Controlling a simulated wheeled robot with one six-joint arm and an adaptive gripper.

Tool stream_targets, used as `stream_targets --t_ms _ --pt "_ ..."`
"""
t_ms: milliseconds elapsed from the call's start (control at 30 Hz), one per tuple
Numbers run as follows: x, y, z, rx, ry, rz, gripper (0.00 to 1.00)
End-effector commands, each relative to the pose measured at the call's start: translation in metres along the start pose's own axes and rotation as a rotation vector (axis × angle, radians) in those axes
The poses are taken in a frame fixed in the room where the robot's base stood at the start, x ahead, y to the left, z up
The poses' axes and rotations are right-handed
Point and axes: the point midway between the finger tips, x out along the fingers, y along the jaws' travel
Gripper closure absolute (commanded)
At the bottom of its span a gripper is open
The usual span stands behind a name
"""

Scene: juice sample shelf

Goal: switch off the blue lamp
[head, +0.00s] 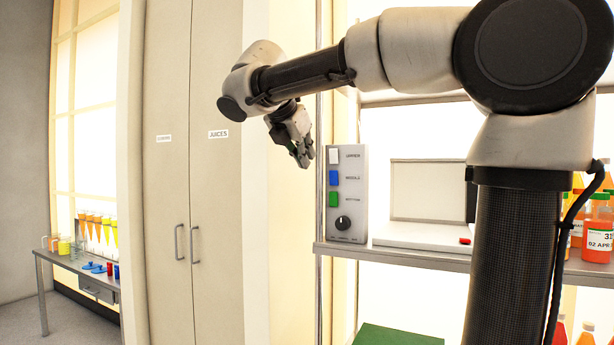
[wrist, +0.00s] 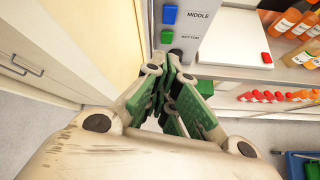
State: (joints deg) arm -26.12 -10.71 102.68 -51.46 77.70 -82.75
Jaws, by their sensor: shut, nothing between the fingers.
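A grey control panel (head: 353,205) stands at the left end of the shelf. It carries a white block (head: 334,156), a blue block (head: 334,178) labelled MIDDLE, a green block (head: 334,199) labelled BOTTOM, and a black knob (head: 343,223). I cannot tell whether the blue block is lit. My gripper (head: 304,158) is shut and empty, left of the panel near its top in the head view. In the wrist view the shut gripper (wrist: 172,72) points toward the panel, with the blue block (wrist: 169,15) and green block (wrist: 166,36) beyond its fingertips.
A white device (head: 424,236) with a red button (head: 465,241) stands on the shelf (head: 400,255) right of the panel. Orange juice bottles (head: 598,228) stand at the far right. Tall JUICES cabinet doors (head: 218,200) are on the left, a side table (head: 60,262) beyond.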

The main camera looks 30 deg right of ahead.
Motion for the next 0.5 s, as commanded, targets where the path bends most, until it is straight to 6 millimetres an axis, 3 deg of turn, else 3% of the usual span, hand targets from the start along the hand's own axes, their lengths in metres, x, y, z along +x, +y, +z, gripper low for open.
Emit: stream_targets --t_ms 200,500 --pt "-0.0018 -0.0060 0.0065 -0.191 -0.024 -0.028 1.00" --pt "-0.0015 -0.0063 0.0061 -0.231 -0.022 -0.029 1.00"
